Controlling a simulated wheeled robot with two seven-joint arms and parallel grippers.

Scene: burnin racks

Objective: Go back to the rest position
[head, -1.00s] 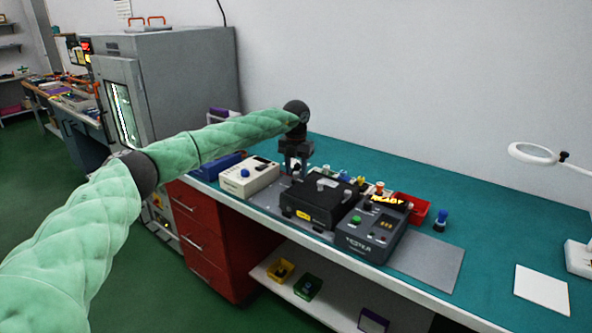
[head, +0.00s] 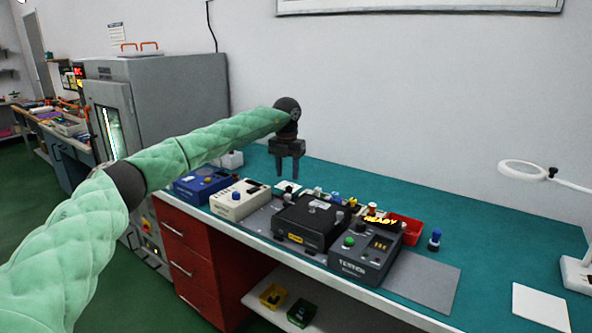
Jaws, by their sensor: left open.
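My left gripper (head: 288,171) is open and empty, pointing down above the back of the teal workbench (head: 477,226). It is apart from the devices below it. My green padded left arm reaches in from the left. My right gripper is not in view.
A grey oven cabinet (head: 175,95) stands left of the bench. A red bin (head: 404,229), a blue-topped part (head: 435,239) and a magnifier lamp (head: 523,171) are on the bench's right half. A white sheet (head: 540,307) lies at the front right.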

